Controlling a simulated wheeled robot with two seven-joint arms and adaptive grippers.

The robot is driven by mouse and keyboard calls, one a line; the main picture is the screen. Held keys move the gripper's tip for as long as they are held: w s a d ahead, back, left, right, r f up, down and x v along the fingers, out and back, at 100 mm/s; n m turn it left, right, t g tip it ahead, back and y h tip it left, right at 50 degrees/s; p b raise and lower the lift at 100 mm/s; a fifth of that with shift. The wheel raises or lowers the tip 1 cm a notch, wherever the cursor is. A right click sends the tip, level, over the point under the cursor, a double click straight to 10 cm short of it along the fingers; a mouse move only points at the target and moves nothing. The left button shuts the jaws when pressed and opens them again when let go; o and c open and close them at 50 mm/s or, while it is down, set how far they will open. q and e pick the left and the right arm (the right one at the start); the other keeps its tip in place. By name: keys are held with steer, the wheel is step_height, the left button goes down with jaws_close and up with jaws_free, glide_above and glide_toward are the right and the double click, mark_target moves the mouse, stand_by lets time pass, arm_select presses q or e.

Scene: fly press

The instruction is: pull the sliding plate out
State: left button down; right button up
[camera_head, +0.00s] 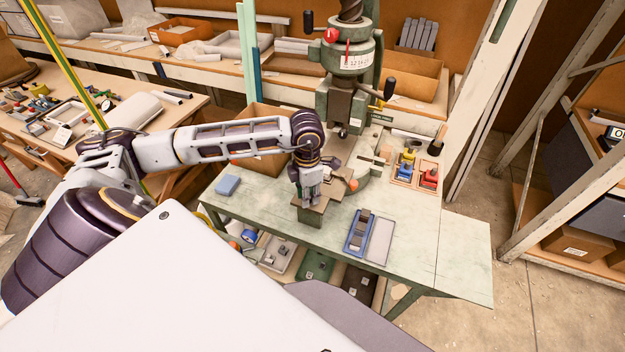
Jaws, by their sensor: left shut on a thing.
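The green fly press (350,62) stands at the back of the pale green table, with its ram above the work area. The sliding plate (308,214), brownish and flat, sticks out on the near side of the press base. My left gripper (311,197) points down at the plate's near part and is shut on it. The fingers and wrist hide the exact grip and part of the plate. My right gripper is not in view.
A blue tray of grey pieces (360,232) and a grey flat panel (380,241) lie right of the plate. An orange knob (352,185) is close beside my gripper. The table's right front is clear.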

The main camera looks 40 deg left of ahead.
arm_select(q)
steer(key=shift+s+d, duration=0.15)
steer(key=shift+s, duration=0.4)
steer(key=shift+s+d, duration=0.15)
steer(key=shift+s, duration=0.4)
steer(key=c, duration=1.2)
jaws_free()
step_height(320, 180, up, 12)
